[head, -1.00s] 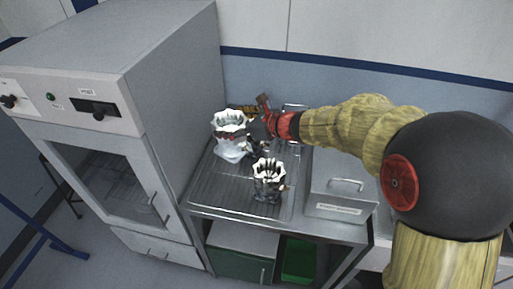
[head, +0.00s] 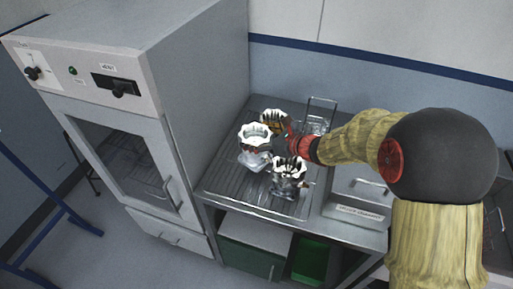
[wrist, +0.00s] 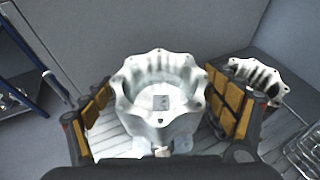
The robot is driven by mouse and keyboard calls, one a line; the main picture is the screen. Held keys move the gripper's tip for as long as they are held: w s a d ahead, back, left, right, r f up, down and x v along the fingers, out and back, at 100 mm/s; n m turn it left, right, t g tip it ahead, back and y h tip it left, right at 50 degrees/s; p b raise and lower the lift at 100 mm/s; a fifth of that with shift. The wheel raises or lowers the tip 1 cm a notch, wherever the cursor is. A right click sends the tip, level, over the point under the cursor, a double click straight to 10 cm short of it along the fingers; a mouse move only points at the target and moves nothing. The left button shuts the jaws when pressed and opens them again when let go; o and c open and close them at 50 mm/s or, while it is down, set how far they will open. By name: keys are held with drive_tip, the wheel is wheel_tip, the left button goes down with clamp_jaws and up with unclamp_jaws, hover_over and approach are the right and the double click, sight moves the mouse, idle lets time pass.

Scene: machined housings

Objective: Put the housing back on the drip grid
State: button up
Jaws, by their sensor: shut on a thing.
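My gripper (head: 265,143) reaches in from the right and is shut on a pale metal housing (head: 254,135) with a scalloped, bolt-holed rim. The housing is upright over the left part of the ribbed drip grid (head: 225,183). In the wrist view the held housing (wrist: 160,98) sits between the two yellow-padded fingers, open end towards the camera. Whether its base touches the grid cannot be told. A second housing (head: 288,178) stands in front of it on the grid. A third housing (head: 275,115) is behind, partly hidden; it also shows in the wrist view (wrist: 258,78), beyond the right finger.
A grey oven cabinet (head: 185,70) rises close on the left. A wire basket (head: 318,124) stands at the back right. A metal box with a handle and label (head: 357,213) is right of the grid. The grid's front left is bare.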

drive_tip(key=shift+f+b, duration=0.65)
drive_tip(key=shift+f, duration=1.75)
drive_tip(key=shift+f, duration=0.2)
drive_tip(key=o, duration=2)
drive_tip(key=shift+c, duration=0.2)
drive_tip(key=shift+r, duration=0.1)
